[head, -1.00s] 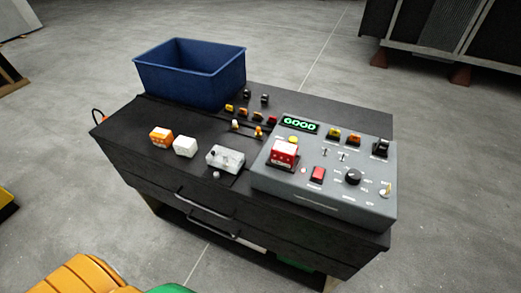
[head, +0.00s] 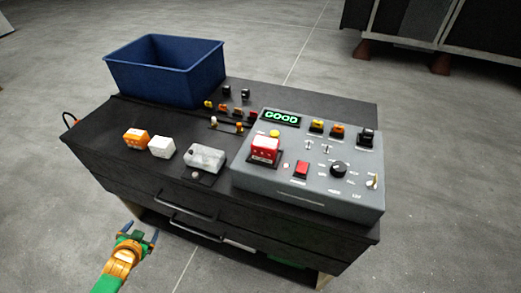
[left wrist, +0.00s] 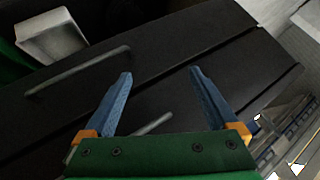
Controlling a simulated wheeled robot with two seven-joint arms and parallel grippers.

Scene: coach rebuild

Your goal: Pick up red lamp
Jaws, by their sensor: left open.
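The red lamp (head: 265,150) is a red block-shaped lamp seated on the left part of the grey control panel (head: 310,189) in the head view. An orange lamp (head: 136,139) and a white lamp (head: 162,147) stand on the black bench top to its left. My left gripper (head: 138,235) is open and empty, low in front of the bench, below the top and left of the drawer handles. In the left wrist view its two blue fingers (left wrist: 160,85) are spread in front of the dark drawer fronts. The red lamp does not show there. My right gripper is not in view.
A blue bin (head: 165,72) stands at the back left of the bench. A clear-covered box (head: 205,157) sits left of the panel. Drawer handles (head: 184,206) stick out of the bench front. A green "GOOD" display (head: 281,117) is lit on the panel.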

